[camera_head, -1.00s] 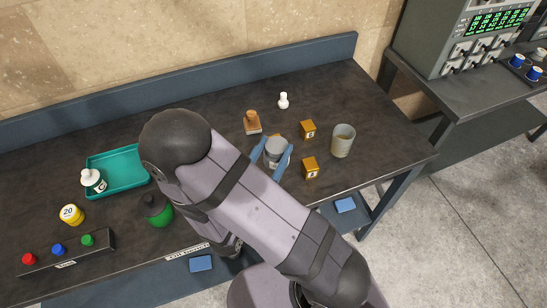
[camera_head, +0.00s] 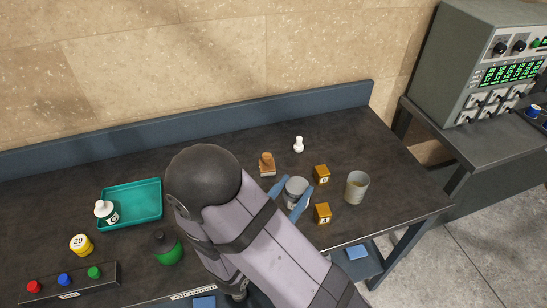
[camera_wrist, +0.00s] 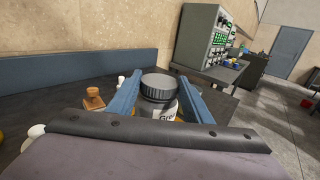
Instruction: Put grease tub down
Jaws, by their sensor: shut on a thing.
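The grease tub (camera_head: 296,189) is a short round grey tub with a ribbed lid and a pale label. My gripper (camera_head: 290,194) is shut on it, with one blue finger on each side. In the wrist view the tub (camera_wrist: 158,88) sits between the two fingers, with part of its label showing. It is over the right half of the dark bench (camera_head: 260,140). I cannot tell whether its base touches the bench top.
Two orange blocks (camera_head: 321,174) (camera_head: 323,213) stand just right of the tub, with a grey cup (camera_head: 357,187) beyond. A wooden stamp (camera_head: 266,164) and a white piece (camera_head: 299,145) stand behind. A teal tray (camera_head: 147,199) holds a white bottle (camera_head: 105,211). A green bottle (camera_head: 168,250) is nearer.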

